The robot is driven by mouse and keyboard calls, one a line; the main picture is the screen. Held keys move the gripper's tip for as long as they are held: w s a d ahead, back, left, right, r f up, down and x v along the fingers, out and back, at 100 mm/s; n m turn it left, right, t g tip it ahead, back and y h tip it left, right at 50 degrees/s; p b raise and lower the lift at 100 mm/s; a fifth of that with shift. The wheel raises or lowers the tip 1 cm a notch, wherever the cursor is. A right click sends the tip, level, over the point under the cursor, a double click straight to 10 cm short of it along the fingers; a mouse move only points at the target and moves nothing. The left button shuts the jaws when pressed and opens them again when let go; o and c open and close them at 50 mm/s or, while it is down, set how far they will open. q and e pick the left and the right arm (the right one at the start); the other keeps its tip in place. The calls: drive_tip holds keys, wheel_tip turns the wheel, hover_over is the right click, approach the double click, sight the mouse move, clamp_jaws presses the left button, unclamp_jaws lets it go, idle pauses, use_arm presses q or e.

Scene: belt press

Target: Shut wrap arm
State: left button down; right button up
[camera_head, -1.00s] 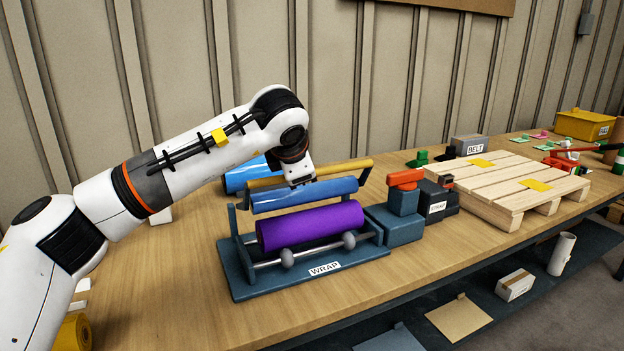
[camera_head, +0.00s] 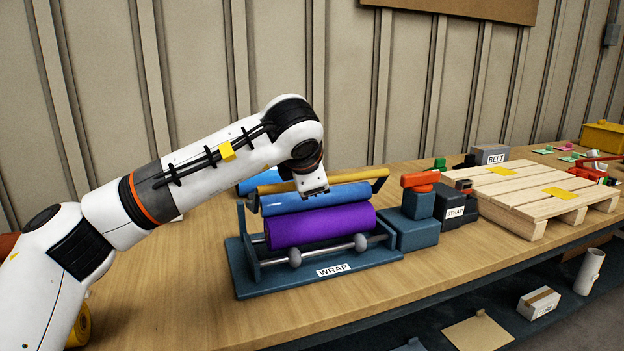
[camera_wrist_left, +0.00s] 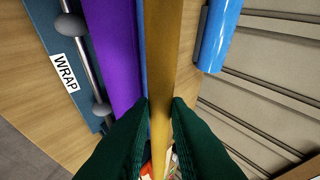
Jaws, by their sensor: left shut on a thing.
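The wrap station (camera_head: 300,285) is a dark blue base labelled WRAP, holding a purple roll (camera_head: 318,228). Its wrap arm carries a blue roller (camera_head: 340,194) and a yellow bar (camera_head: 363,178) behind it. The blue roller lies low, just above and behind the purple roll; I cannot tell whether they touch. My left gripper (camera_head: 315,192) is over the arm, its fingers largely hidden in the head view. In the left wrist view its dark green fingers (camera_wrist_left: 158,115) are shut around the yellow bar (camera_wrist_left: 164,50), beside the purple roll (camera_wrist_left: 112,50). My right gripper is out of view.
A blue roll (camera_head: 258,180) lies on the table behind the station and shows in the wrist view (camera_wrist_left: 219,35). Right of the station are a red-topped block (camera_head: 419,195), a STRAP box (camera_head: 456,212) and a wooden pallet (camera_head: 535,195).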

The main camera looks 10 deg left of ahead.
use_arm(q)
drive_tip(key=shift+s+d+f+g, duration=0.15)
drive_tip(key=shift+f, duration=0.35)
drive_tip(key=shift+s+d+f+g, duration=0.1)
drive_tip(key=shift+d+f+g, duration=0.05)
drive_tip(key=shift+f, duration=0.35)
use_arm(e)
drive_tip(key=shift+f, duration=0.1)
use_arm(q)
drive_tip(key=c, duration=1.8)
unclamp_jaws()
drive_tip(key=o, duration=0.4)
drive_tip(key=shift+s+r, duration=0.15)
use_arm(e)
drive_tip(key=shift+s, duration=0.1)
use_arm(q)
drive_tip(key=shift+o, duration=0.2)
drive_tip(key=shift+r, duration=0.1)
drive_tip(key=v, duration=1.2)
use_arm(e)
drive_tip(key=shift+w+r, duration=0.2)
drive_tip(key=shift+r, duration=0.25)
use_arm(q)
drive_tip(key=shift+a, duration=0.2)
